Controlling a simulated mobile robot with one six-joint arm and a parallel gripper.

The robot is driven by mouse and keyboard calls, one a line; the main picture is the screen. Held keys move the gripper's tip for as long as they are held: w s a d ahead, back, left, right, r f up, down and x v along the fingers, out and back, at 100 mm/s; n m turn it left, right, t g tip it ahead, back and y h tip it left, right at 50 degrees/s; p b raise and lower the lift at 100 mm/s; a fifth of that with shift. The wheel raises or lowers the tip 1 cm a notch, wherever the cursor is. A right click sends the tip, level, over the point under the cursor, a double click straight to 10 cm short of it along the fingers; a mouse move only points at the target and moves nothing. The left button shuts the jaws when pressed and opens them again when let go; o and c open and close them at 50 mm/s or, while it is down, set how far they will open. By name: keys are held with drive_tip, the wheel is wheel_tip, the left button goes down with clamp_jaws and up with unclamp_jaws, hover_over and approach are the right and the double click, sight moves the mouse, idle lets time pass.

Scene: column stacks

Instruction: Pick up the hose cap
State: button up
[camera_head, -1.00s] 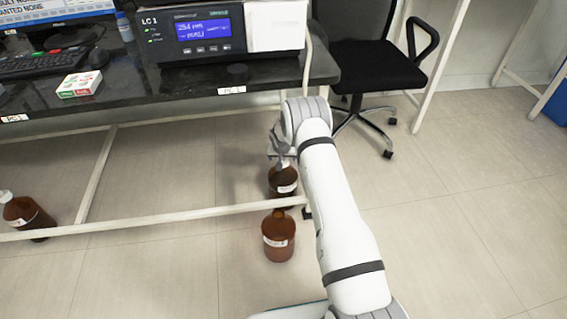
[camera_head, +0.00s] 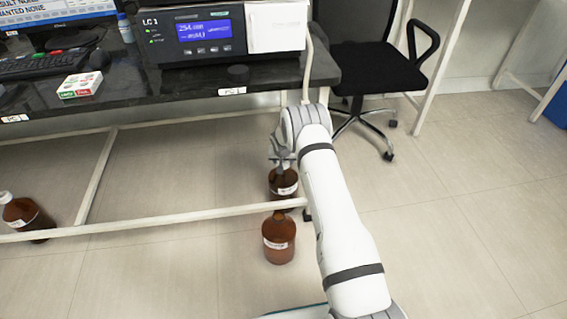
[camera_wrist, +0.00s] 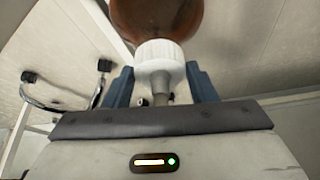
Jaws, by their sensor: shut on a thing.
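The hose cap (camera_wrist: 159,54) is white and ribbed, with a pale stem, and sits on the neck of a brown bottle (camera_wrist: 158,15) in the wrist view. My gripper (camera_wrist: 160,75) has its two blue-grey fingers on either side of the cap, shut on it. In the head view my gripper (camera_head: 281,160) is just above a brown bottle (camera_head: 283,184) standing on the floor behind the bench rail. The cap is hidden there by my gripper.
Another brown bottle (camera_head: 278,240) stands in front, and one with a white cap (camera_head: 24,216) stands far left. The white bench rail (camera_head: 190,217) runs close by. The black bench top (camera_head: 200,92) is above, and an office chair (camera_head: 375,70) is behind right.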

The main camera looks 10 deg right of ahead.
drive_tip(key=shift+r, duration=0.1)
drive_tip(key=shift+r+p, duration=0.4)
drive_tip(key=shift+r, duration=0.25)
wheel_tip(320, 180, up, 3)
drive_tip(key=shift+f+p, duration=0.1)
drive_tip(key=shift+p, duration=0.55)
drive_tip(key=shift+s+a+f+b, duration=0.15)
drive_tip(key=shift+s+a+b, duration=0.45)
drive_tip(key=shift+s+b, duration=1.85)
drive_tip(key=shift+s+a+f+b, duration=0.1)
drive_tip(key=shift+s+a+b, duration=0.85)
drive_tip(key=shift+s, duration=2.5)
drive_tip(key=shift+s+a+f+b, duration=0.15)
drive_tip(key=shift+s+a+b, duration=0.05)
drive_tip(key=shift+s+b, duration=2.45)
drive_tip(key=shift+s+p, duration=0.3)
drive_tip(key=shift+p, duration=0.05)
